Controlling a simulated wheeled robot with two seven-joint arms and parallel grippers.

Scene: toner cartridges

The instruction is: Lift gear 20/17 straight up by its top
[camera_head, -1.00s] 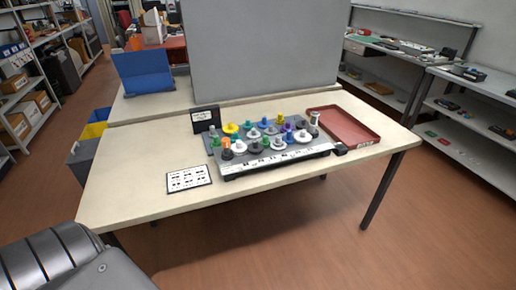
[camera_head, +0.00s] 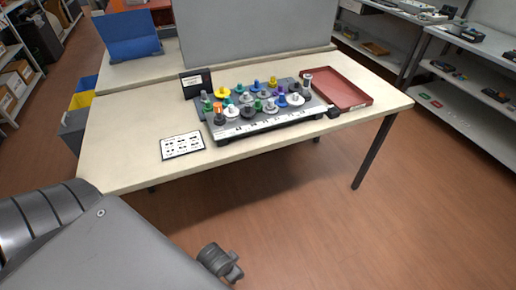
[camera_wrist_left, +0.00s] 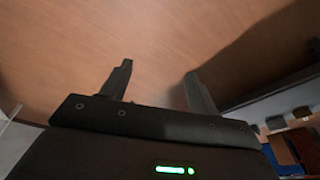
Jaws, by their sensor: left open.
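Several colored gears with upright hubs stand on a dark tray-like rack (camera_head: 205,113) on the table, among them a yellow gear (camera_head: 222,92) and a white gear (camera_head: 298,100). The labels are too small to read, so I cannot tell which one is gear 20/17. My left gripper (camera_wrist_left: 158,74) is open and empty in the left wrist view, with the wooden floor beyond its fingers. It is away from the gears. In the head view a grey part of my arm shows low in the middle, in front of the table. My right gripper is not in view.
A red tray (camera_head: 340,90) lies right of the rack. A printed card (camera_head: 182,145) lies to its left, and a small black sign (camera_head: 196,82) stands behind it. A grey panel (camera_head: 250,35) rises behind the table. The left part of the tabletop (camera_head: 125,135) is clear.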

